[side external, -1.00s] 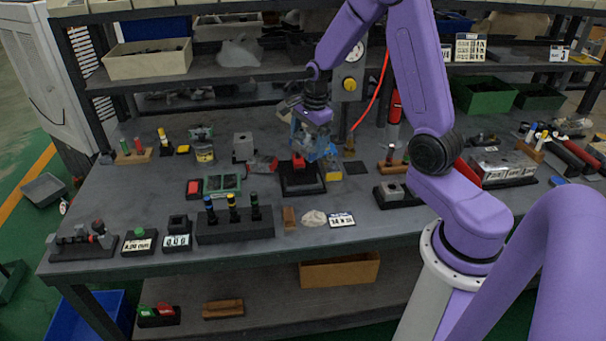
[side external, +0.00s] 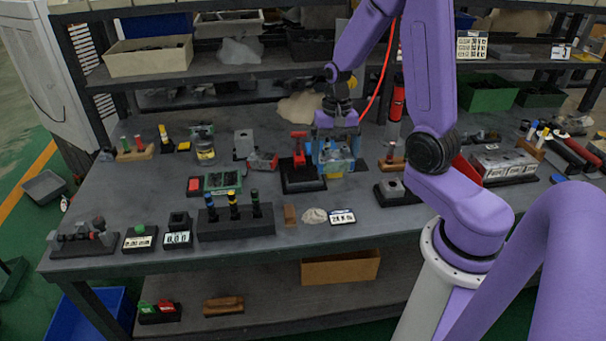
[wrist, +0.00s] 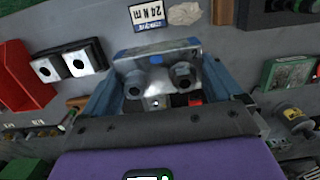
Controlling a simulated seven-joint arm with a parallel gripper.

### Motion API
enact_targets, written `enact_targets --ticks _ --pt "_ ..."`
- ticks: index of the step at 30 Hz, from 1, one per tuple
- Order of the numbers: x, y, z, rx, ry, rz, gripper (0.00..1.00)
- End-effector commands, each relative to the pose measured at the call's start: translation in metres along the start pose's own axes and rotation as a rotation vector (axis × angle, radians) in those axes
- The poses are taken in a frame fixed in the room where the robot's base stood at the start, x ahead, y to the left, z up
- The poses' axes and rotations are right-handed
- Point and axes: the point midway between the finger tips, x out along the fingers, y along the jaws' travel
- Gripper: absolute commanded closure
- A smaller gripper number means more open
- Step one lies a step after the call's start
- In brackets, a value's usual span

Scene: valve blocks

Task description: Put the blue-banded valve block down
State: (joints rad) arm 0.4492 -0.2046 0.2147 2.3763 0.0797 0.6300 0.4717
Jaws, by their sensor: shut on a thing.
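My gripper (side external: 336,158) points down over the middle of the bench, with its blue fingers closed on a valve block. In the wrist view the valve block (wrist: 158,82) is grey metal with two round ports on top and a blue band (wrist: 160,52) along one edge. The blue fingers (wrist: 222,82) stand at either side of it. In the side view the fingers mostly hide the block, and I cannot tell whether its underside touches the bench. A yellow patch (side external: 334,175) shows below the fingers.
A black stand with a red upright piece (side external: 299,146) is close to the left of my gripper. A black rack with several banded posts (side external: 235,222) is at the front left. A white label (side external: 342,217) and a pale lump (side external: 314,215) lie in front. A grey block on a black base (side external: 391,189) is to the right.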

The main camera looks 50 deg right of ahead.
Motion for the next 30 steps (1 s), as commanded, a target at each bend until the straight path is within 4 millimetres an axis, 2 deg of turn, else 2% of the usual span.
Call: enact_targets --ticks 15,24,30 --pt "0.034 -0.04 -0.079 0.003 -0.001 0.001 0.63" --pt "0.069 -0.054 -0.108 0.003 0.0 0.0 0.63" --pt "0.078 -0.059 -0.118 0.003 0.002 -0.001 0.63"
